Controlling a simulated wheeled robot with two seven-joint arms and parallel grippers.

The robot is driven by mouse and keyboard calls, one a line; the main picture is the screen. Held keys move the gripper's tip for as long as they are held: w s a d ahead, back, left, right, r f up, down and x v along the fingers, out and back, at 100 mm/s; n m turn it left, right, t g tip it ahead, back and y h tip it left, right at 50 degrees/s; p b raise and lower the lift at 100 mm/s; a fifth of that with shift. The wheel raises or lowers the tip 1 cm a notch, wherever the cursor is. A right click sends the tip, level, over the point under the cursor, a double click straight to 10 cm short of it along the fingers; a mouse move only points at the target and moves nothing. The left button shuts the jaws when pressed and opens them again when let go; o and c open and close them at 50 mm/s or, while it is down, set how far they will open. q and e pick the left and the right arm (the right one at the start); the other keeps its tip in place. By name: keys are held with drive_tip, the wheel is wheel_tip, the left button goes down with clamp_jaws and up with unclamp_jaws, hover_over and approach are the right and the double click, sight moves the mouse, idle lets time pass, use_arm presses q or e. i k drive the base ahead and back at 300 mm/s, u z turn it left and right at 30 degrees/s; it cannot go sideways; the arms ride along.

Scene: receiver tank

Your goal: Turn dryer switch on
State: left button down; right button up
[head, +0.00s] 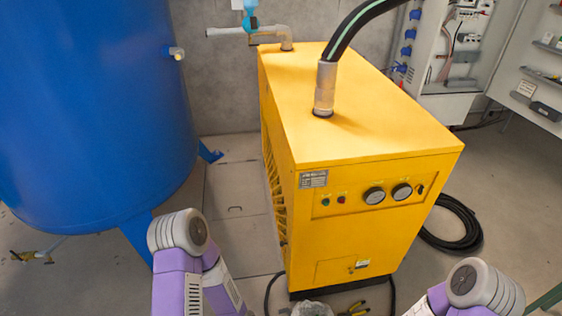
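The yellow dryer (350,232) stands in the middle of the head view, with its front panel facing me. On the panel are a green button or light (326,202), a red one (341,199), two round gauges (375,195) and a small black switch (420,189) at the right end. The switch is too small to tell its position. Purple and grey links of my two arms show at the bottom left and bottom right, apart from the dryer. Neither of my grippers can be made out in view.
A large blue tank (90,110) stands at the left. A black hose (358,25) joins the dryer's top. A coiled black cable (455,228) lies on the floor at right. An open electrical cabinet (440,75) stands behind. Small unclear items lie on the floor before the dryer.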

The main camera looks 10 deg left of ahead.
sight(420, 188)
drive_tip(key=z, duration=0.35)
drive_tip(key=k, duration=1)
drive_tip(key=z, duration=1.4)
drive_tip(key=i, duration=1.95)
drive_tip(key=u, duration=1.5)
drive_tip(key=i, duration=0.5)
drive_tip(key=u, duration=0.5)
drive_tip(key=k, duration=0.25)
drive_tip(key=u, duration=0.4)
drive_tip(key=i, duration=0.4)
drive_tip(key=z, duration=0.5)
